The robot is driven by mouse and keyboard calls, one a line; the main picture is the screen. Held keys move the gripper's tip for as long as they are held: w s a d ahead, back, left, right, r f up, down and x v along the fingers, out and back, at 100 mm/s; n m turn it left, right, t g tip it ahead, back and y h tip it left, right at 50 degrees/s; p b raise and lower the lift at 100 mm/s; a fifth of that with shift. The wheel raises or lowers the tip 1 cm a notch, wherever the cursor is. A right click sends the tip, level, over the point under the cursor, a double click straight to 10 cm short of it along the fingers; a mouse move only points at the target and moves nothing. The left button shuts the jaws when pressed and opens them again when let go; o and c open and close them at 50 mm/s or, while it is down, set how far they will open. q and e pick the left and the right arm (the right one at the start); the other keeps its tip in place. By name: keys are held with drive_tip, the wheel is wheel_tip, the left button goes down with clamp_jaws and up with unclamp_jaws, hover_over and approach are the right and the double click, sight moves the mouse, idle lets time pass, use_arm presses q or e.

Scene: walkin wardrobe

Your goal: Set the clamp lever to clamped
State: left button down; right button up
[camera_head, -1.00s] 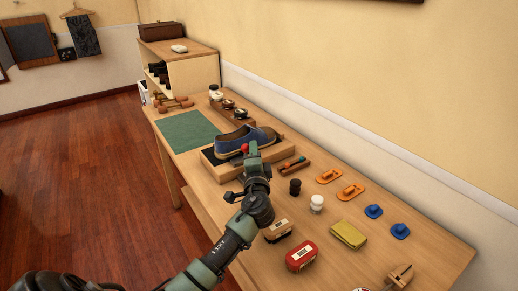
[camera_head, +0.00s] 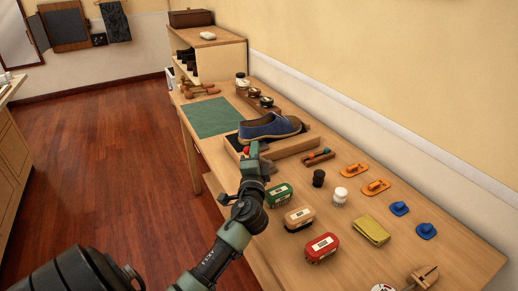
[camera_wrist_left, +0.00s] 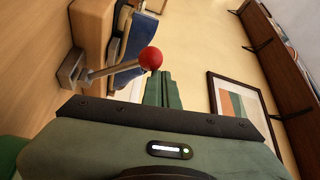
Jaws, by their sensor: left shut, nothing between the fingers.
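The clamp lever shows in the left wrist view as a metal rod with a red ball knob (camera_wrist_left: 150,58), on a metal bracket fixed to the wooden block's side. In the head view the lever is largely hidden by my gripper. The blue shoe (camera_head: 270,128) rests in the wooden fixture (camera_head: 290,148) on the bench. My left gripper (camera_head: 254,150) is at the near side of the fixture. Its green fingers (camera_wrist_left: 164,88) are shut and empty, and the knob appears beside them; contact cannot be told. My right gripper is not in view.
A green mat (camera_head: 214,116) lies beyond the fixture. A green brush (camera_head: 278,194), a tan brush (camera_head: 299,217) and a red brush (camera_head: 321,247) stand near my left arm. Dark and white jars stand right of them. The floor left of the bench is clear.

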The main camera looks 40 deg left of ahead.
use_arm(q)
drive_tip(key=shift+s+a+f, duration=0.1)
drive_tip(key=shift+s+f, duration=0.05)
idle(0.5)
wheel_tip(320, 180, up, 20)
drive_tip(key=p, duration=0.3)
drive_tip(key=shift+p, duration=0.4)
drive_tip(key=shift+f, duration=0.1)
